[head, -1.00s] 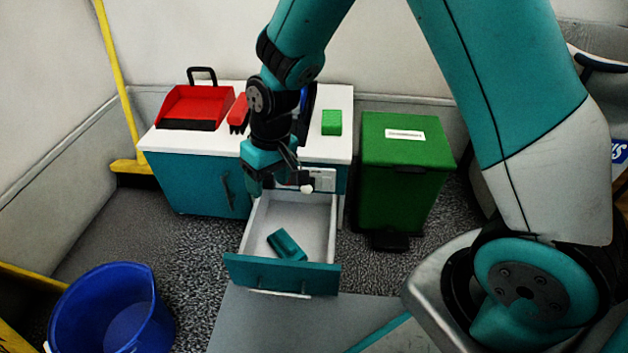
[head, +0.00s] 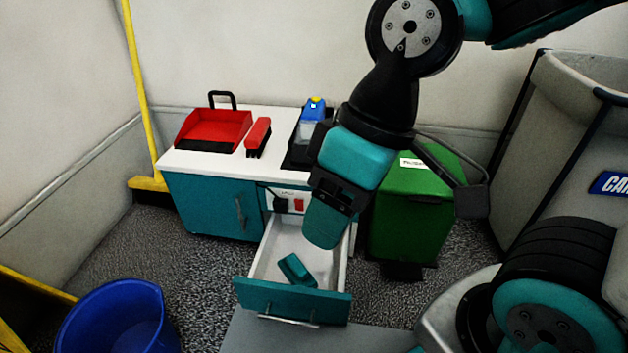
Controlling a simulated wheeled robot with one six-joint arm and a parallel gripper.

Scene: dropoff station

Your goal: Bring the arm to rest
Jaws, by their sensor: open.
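My gripper (head: 395,222) is raised in front of the cabinet, nearer to me than the drawer and the green bin. Its jaws are spread apart, one teal finger over the drawer's right side and one dark finger in front of the bin. Nothing shows between them. The open drawer (head: 293,304) holds a teal object (head: 297,270) lying on its floor. The arm hides part of the cabinet's right end.
The white-topped cabinet (head: 200,162) carries a red dustpan (head: 215,128), a red brush (head: 258,135) and a blue-and-white bottle (head: 312,120). A green bin (head: 405,220) stands right of it. A blue bucket (head: 115,315) is at front left, a grey cart (head: 565,150) at right.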

